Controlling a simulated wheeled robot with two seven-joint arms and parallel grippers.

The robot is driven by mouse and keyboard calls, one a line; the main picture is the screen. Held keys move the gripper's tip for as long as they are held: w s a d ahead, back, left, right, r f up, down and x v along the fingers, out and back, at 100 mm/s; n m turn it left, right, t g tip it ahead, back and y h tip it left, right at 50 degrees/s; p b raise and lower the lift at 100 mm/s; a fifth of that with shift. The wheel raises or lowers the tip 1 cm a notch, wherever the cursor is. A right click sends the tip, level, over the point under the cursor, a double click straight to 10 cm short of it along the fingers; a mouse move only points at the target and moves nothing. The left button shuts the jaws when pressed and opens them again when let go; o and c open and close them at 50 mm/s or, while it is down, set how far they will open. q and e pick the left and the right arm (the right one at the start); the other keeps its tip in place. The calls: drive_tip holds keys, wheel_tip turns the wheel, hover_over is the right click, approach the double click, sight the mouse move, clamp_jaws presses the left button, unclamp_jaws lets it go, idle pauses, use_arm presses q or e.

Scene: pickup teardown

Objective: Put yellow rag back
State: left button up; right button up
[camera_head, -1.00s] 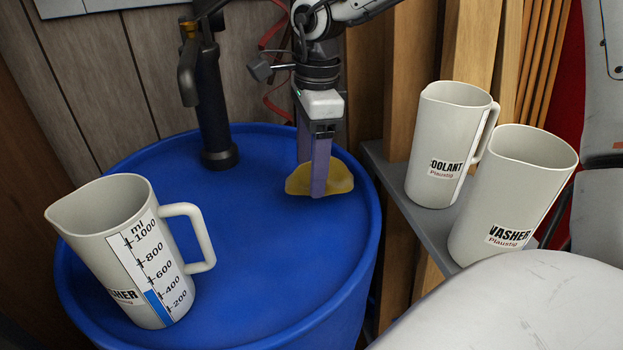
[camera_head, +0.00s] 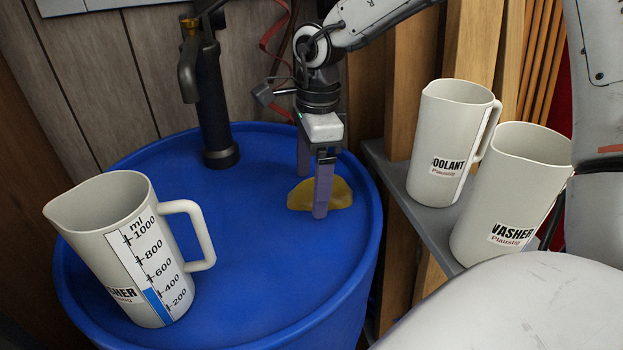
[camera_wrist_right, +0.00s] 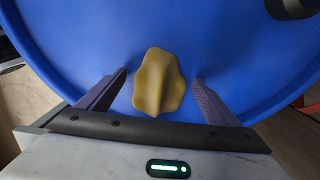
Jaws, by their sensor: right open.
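The yellow rag (camera_head: 338,194) lies crumpled on top of the blue drum (camera_head: 250,262), toward its right side. My right gripper (camera_head: 312,190) is open just above the drum top, its two purple fingers spread on either side of the rag. In the right wrist view the rag (camera_wrist_right: 158,82) lies between and beyond the fingertips (camera_wrist_right: 160,76), with blue surface showing on both sides, so neither finger touches it there. In the head view the near finger hides part of the rag. My left gripper is not in view.
A measuring jug (camera_head: 130,250) stands on the drum's left side. A dark pump (camera_head: 212,110) rises at the drum's back. A coolant jug (camera_head: 440,140) and a washer jug (camera_head: 505,195) stand on a grey shelf (camera_head: 398,185) at the right. The drum's front middle is clear.

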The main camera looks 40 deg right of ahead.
drive_tip(key=shift+r, duration=0.25)
wheel_tip(320, 180, up, 12)
drive_tip(key=p, duration=0.1)
drive_tip(key=shift+d, duration=0.3)
drive_tip(key=shift+s+f, duration=0.1)
